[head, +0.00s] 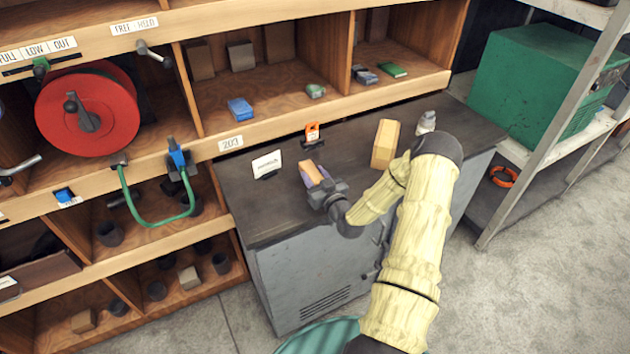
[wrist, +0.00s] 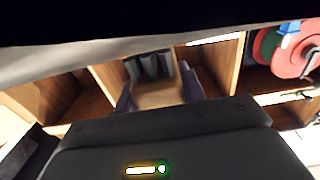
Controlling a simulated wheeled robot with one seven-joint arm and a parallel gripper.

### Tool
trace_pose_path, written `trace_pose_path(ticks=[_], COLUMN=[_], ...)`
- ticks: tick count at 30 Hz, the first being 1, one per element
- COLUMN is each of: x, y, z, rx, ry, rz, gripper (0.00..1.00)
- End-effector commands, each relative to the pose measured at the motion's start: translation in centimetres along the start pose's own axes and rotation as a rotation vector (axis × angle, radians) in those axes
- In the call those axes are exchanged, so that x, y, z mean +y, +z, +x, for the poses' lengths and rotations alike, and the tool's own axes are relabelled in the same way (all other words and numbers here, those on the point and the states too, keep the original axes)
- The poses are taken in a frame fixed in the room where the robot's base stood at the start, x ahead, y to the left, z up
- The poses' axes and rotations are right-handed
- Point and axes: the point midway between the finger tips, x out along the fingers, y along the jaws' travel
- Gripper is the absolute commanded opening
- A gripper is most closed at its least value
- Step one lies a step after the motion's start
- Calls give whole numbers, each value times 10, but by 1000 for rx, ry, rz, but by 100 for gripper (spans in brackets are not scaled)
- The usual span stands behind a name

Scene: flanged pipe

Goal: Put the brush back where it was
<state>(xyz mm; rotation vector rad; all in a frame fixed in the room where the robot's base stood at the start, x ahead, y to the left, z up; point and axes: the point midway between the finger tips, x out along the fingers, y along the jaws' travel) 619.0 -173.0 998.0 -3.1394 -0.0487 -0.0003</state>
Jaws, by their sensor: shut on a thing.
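My gripper (head: 313,175) is over the dark top of the grey cabinet (head: 345,140). Its purple fingers are closed on a tan wooden piece that looks like the brush (head: 311,171). In the wrist view the two fingers of my gripper (wrist: 156,90) stand on either side of the brush's tan body (wrist: 158,97), with a dark grey part beyond it, possibly bristles. I cannot tell whether the brush touches the cabinet top.
On the cabinet top are a white card (head: 267,164), an orange-and-black item (head: 312,132), a tan block (head: 385,144) and a pale bottle (head: 427,121). Wooden shelves (head: 270,85) rise behind. A red hose reel (head: 88,108) is at left, a green box (head: 535,88) at right.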

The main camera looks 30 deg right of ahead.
Motion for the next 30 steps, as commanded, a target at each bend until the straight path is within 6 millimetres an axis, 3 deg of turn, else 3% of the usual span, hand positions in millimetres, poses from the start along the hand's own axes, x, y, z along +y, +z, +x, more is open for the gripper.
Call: trace_pose_path(ticks=[6,18,19,22,30], x=[-7,-1,0,0,0], y=[22,27,26,26,26], z=[2,0,0,0,0], rx=[0,1,0,0,0], ry=[-11,-2,-1,0,0], rz=[0,-1,0,0,0], gripper=[12,12,44,62,62])
